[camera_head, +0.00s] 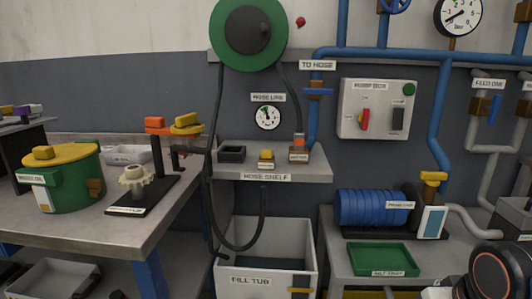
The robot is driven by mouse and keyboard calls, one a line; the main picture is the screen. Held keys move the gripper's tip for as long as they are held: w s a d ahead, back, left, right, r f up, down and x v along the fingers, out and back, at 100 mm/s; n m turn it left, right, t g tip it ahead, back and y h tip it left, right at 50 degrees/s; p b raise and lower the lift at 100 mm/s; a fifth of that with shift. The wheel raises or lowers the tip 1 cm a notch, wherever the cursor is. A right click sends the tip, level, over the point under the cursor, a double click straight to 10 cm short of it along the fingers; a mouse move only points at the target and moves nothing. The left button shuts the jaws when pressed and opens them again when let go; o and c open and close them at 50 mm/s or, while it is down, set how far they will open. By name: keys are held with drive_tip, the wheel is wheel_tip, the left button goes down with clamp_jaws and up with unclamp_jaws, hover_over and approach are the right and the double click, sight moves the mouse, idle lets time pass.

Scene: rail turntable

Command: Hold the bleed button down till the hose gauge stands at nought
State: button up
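The hose gauge (268,117) is a small white dial on the wall under a label that appears to read HOSE LINE. Its needle is too small to read surely; a green mark shows at its upper left. A yellow button on a small base (266,156) stands on the hose shelf (310,172), with a label too small to read. Whether it is the bleed button and whether it is pressed I cannot tell. Nothing touches it.
A black hose (211,130) hangs from the green reel (248,30) in front of the shelf's left end. A black open box (232,154) and an orange-topped connector (299,150) flank the button. The fill tub (265,262) stands below. Above the button is free.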

clamp_jaws()
idle(1.8)
